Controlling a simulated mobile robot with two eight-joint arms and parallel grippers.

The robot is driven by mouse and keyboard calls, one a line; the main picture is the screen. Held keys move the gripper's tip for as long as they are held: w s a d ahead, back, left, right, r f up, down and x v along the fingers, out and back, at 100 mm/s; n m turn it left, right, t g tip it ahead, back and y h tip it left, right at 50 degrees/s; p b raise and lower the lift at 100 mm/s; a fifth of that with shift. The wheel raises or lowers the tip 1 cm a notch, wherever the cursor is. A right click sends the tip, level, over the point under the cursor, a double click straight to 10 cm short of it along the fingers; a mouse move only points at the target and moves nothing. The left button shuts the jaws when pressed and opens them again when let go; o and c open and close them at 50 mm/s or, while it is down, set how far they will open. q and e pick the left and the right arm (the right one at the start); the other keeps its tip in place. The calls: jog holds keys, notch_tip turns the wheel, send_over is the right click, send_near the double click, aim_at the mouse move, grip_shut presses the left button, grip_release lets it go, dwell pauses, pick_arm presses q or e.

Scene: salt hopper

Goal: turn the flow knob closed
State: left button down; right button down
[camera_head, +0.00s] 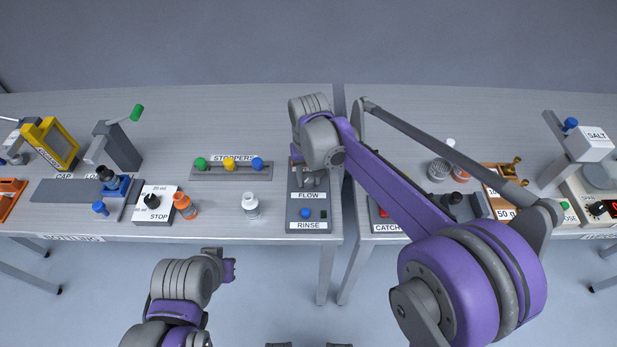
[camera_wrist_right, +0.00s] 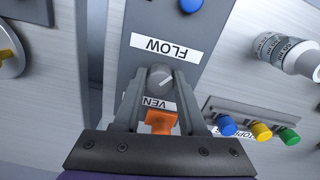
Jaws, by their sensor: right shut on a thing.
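The flow knob (camera_wrist_right: 160,76) is a grey round knob with a light pointer line, on a dark grey panel beside the FLOW label (camera_wrist_right: 165,46). My right gripper (camera_wrist_right: 158,88) has a finger on each side of the knob and is shut on it. In the head view, my right gripper (camera_head: 308,178) reaches down over the panel above the FLOW label (camera_head: 309,196), and its wrist and fingers mostly hide the knob. My left gripper (camera_head: 229,269) hangs in front of the table, away from the panel; its jaw opening is unclear.
An orange part (camera_wrist_right: 160,121) sits by a partly covered VEN... label, close behind my fingers. A blue RINSE button (camera_head: 305,213) is at the panel's near end. The stopper rack (camera_head: 212,173) and a white bottle (camera_head: 251,205) stand left of it. My right forearm spans the right table.

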aim_at(310, 178)
jog(key=n, duration=0.3)
jog(key=shift+n, duration=0.3)
jog(key=shift+d+n+b, duration=0.1)
jog(key=shift+n+b, duration=0.25)
jog(key=shift+n, duration=1.35)
jog(key=shift+c, duration=2.3)
grip_release()
jog(key=shift+r, duration=0.1)
notch_tip(310, 178, up, 11)
jog(key=shift+p, duration=0.35)
